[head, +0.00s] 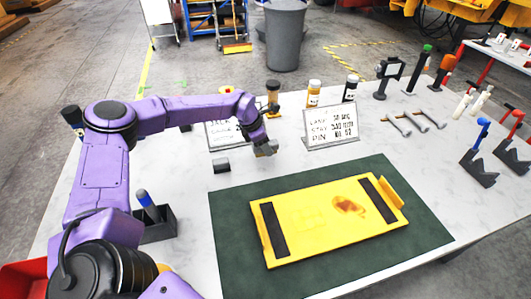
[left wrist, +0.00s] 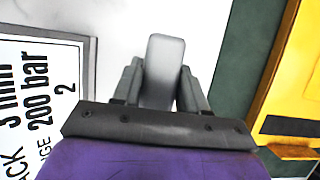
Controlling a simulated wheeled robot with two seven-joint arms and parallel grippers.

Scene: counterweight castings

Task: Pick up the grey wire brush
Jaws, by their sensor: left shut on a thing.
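My left gripper (head: 265,148) is above the white table, behind the green mat. In the left wrist view it is shut on a plain grey, round-cornered bar, which I take to be the grey wire brush (left wrist: 166,62). The brush sticks out forward between the two fingers. Its bristles cannot be made out, and its near part is hidden by the gripper. In the head view it is too small to tell apart from the fingers. My right gripper is not in view.
A yellow panel (head: 314,222) with dark strips lies on the green mat (head: 232,255). A small dark grey block (head: 221,165) sits left of the gripper. A sign (head: 331,129), bottles and tools stand behind and right. A dark holder (head: 157,226) is at left.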

